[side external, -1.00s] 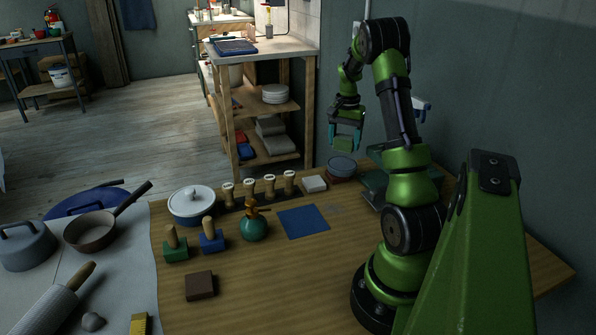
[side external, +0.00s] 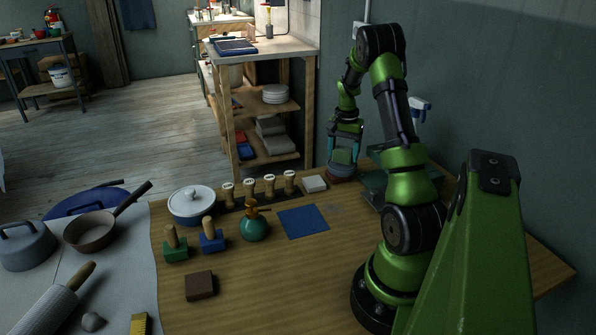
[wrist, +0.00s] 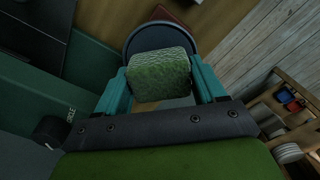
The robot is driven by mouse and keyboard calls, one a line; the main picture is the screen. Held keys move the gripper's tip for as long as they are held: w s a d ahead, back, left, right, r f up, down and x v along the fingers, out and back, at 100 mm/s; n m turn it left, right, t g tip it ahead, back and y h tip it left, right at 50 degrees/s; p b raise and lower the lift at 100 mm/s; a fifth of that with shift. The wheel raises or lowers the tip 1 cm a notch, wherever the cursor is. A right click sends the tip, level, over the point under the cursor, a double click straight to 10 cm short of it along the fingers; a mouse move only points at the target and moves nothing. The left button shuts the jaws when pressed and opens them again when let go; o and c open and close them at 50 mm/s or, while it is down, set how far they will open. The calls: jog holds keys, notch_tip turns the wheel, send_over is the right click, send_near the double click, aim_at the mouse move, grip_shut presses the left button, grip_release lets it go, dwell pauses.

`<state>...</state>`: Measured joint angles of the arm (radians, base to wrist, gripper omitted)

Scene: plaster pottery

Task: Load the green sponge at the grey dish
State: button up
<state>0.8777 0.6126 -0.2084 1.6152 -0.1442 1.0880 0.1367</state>
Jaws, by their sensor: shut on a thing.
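My gripper (side external: 344,150) is shut on the green sponge (side external: 343,156), which sits between its two teal fingers. The round grey dish (side external: 341,172) stands at the back edge of the wooden table on a reddish-brown base. The sponge is over the dish, and the fingers and sponge hide part of it. In the wrist view the dish (wrist: 199,40) shows behind the sponge. I cannot tell whether the sponge touches it.
Dark green trays (side external: 374,181) are to the right, near the wall. A blue square (side external: 303,221) lies flat in front. A wooden shelf unit (side external: 258,85) stands behind the table.

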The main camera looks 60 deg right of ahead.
aim_at(344, 149)
jog(key=shift+f, duration=0.65)
dwell(1.4)
jog(key=shift+r, duration=3.6)
jog(key=w+a+r+n, duration=0.2)
jog(key=w+a+n, duration=0.1)
jog(key=w+a, duration=0.5)
jog(key=w+a+r+n, duration=0.35)
jog(key=w+a, duration=0.35)
jog(key=a, duration=0.3)
jog(key=s+a+r+n, duration=0.1)
jog(key=s+a+n, duration=0.1)
jog(key=a+n, duration=0.9)
jog(key=a, duration=1)
jog(key=shift+a+r, duration=0.15)
jog(key=shift+a, duration=0.2)
